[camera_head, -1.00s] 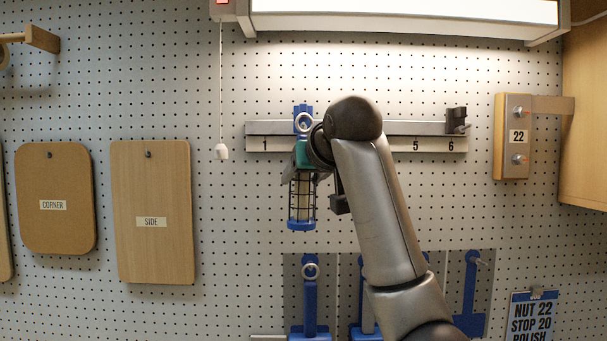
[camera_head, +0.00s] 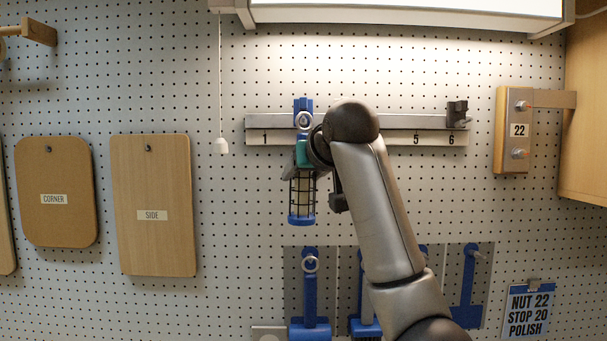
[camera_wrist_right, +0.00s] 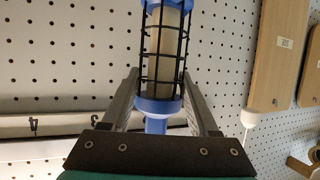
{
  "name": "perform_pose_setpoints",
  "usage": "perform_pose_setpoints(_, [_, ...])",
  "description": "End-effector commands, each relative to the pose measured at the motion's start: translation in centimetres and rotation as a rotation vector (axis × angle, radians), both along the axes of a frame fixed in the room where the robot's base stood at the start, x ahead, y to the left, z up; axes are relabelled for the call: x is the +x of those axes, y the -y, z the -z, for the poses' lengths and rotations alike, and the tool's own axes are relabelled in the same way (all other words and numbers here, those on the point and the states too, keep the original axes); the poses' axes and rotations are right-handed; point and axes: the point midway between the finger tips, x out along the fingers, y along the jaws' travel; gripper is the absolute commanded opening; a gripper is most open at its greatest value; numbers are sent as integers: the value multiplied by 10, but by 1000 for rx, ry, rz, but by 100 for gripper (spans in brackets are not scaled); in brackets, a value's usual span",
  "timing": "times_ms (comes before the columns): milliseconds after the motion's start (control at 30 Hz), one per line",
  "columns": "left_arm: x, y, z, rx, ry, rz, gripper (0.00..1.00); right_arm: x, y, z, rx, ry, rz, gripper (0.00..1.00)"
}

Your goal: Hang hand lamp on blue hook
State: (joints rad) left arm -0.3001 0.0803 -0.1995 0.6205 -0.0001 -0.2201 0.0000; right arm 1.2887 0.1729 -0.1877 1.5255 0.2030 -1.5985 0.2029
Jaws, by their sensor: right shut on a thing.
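The hand lamp (camera_head: 302,194) hangs upright in front of the pegboard, with a wire cage, blue end caps and a pale ring at its top. In the right wrist view its cage (camera_wrist_right: 164,48) and blue collar show between my two fingers. My right gripper (camera_head: 301,158) is shut on the lamp just above the cage; it also shows in the right wrist view (camera_wrist_right: 160,115). The blue hook (camera_head: 303,104) is on the rail directly behind and above the ring. I cannot tell whether the ring is around it or only in front. My left gripper is not in view.
The numbered rail (camera_head: 400,124) runs across the board, with a dark fitting (camera_head: 457,113) at its right end. A pull cord (camera_head: 221,146) hangs left of the lamp. Blue tools (camera_head: 311,300) hang below. Wooden boards (camera_head: 152,240) hang left; a wooden block (camera_head: 513,157) sits right.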

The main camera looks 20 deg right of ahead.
Motion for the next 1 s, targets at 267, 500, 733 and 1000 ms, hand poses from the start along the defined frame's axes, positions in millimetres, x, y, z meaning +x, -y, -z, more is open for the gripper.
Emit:
perform_pose_setpoints(267, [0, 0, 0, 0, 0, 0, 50, 0, 0, -2, 0, 4, 0, 82])
perform_pose_setpoints(500, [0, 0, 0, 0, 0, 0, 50, 0, 0, -1, 0, 2, 0, 96])
perform_pose_setpoints(733, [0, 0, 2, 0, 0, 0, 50, -4, 0, -1, 0, 0, 0, 96])
perform_pose_setpoints(1000, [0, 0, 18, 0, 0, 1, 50, -47, 1, -19, 0, 8, 0, 96])
